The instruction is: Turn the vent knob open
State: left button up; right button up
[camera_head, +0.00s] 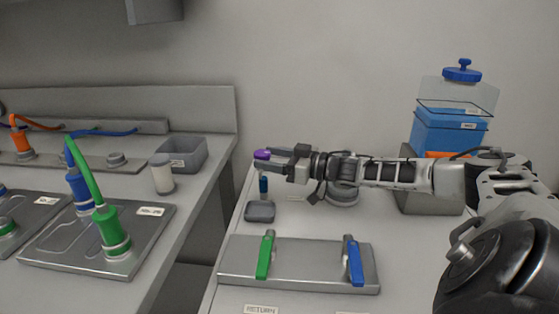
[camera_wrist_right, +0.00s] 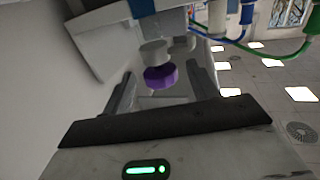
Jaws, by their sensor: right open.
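A small purple knob (camera_head: 262,154) shows at the left edge of the right-hand bench, at the tips of my right gripper (camera_head: 260,160). In the right wrist view the purple knob (camera_wrist_right: 161,77) is between the two open fingers of my right gripper (camera_wrist_right: 161,88), with a gap on each side. A grey cylindrical part adjoins the knob there. I cannot tell whether this is the vent knob, as no readable label shows. My left gripper is in neither view.
A metal plate (camera_head: 300,278) with a green lever (camera_head: 265,256) and a blue lever (camera_head: 353,262) lies in front of my right arm. A blue-knobbed lid (camera_head: 462,72) is above a blue box (camera_head: 448,135). A grey bin (camera_head: 182,154) and white cup (camera_head: 162,174) stand on the left bench.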

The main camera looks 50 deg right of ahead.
jog(key=shift+v, duration=1.55)
